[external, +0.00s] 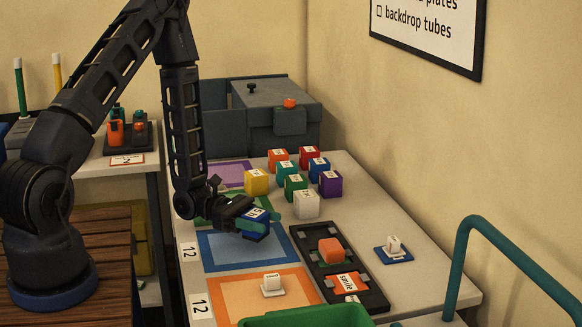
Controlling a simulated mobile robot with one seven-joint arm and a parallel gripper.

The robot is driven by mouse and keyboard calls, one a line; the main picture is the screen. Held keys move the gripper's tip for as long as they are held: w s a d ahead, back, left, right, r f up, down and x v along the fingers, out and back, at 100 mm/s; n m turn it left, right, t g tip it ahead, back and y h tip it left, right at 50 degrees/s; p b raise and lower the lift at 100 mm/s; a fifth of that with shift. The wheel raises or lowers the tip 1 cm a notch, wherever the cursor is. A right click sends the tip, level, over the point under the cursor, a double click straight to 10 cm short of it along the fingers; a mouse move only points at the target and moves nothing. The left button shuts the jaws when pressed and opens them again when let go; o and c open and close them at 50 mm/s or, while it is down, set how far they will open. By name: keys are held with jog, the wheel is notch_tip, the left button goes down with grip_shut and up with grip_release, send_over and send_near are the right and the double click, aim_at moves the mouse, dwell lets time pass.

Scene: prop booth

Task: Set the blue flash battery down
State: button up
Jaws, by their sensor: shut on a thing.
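The blue flash battery (257,214) is a small blue block with a white label on top. My gripper (253,225) is shut on it, with teal fingertips at its sides. The block is above or at the far right part of the blue-bordered square (208,254) on the table. I cannot tell whether its underside touches the surface. The gripper covers part of the block.
Several coloured cubes (256,182) stand behind and right of my gripper. A black tray (312,268) holds an orange block. The orange-bordered square (231,303) carries a small white block (272,283). The blue square's middle is clear.

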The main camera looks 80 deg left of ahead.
jog(key=shift+f, duration=1.25)
jog(key=shift+f, duration=0.1)
jog(key=o, duration=1.2)
